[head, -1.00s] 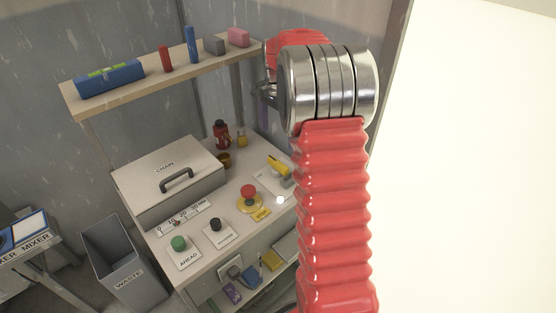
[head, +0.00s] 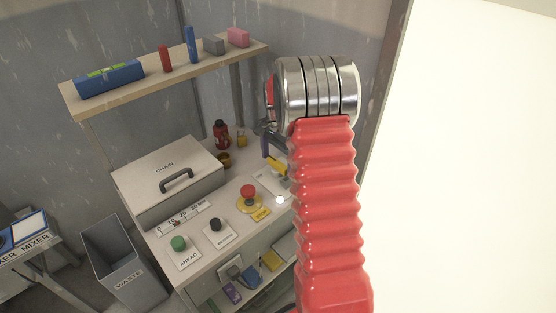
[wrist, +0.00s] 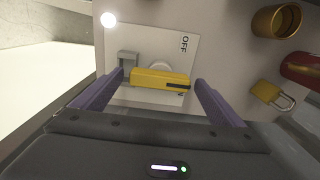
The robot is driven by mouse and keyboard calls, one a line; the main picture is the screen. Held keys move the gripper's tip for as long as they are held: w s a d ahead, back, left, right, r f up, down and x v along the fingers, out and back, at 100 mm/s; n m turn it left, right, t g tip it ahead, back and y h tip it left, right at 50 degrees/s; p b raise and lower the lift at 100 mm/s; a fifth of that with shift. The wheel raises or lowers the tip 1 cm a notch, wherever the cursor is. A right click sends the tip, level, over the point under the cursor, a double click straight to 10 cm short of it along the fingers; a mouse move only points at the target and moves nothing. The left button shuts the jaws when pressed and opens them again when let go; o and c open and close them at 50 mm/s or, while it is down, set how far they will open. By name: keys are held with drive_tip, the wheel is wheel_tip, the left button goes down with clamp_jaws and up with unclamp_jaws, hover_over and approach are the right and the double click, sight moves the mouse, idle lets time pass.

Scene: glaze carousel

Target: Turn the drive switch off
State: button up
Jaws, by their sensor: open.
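The drive switch's yellow handle (wrist: 155,79) lies crosswise over a white plate (wrist: 150,47) in the wrist view. Its dark-marked end points right, nearer the partly hidden lower label than the "OFF" label (wrist: 184,44). A grey block (wrist: 128,59) stands on the plate's left. My gripper (wrist: 160,80) is open, with one purple finger on each side of the handle; contact cannot be told. In the head view the yellow handle (head: 277,166) is partly covered by my arm, and one purple finger (head: 265,144) shows just above it.
The red stop button (head: 248,192), black knob (head: 215,225) and green AHEAD button (head: 179,243) sit in front. The chain box (head: 150,200) is left. A brass cup (wrist: 276,20), padlock (wrist: 268,93) and red bottle (wrist: 302,68) stand right of the plate.

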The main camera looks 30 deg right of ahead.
drive_tip(key=shift+c, duration=0.7)
drive_tip(key=c, duration=0.9)
drive_tip(key=shift+n, duration=0.3)
drive_tip(key=n, duration=0.3)
drive_tip(key=shift+w+n, duration=0.1)
drive_tip(key=shift+n, duration=0.3)
drive_tip(key=n, duration=0.4)
drive_tip(key=shift+n, duration=0.3)
drive_tip(key=n, duration=0.4)
drive_tip(key=shift+r+n, duration=0.1)
drive_tip(key=shift+n, duration=2.4)
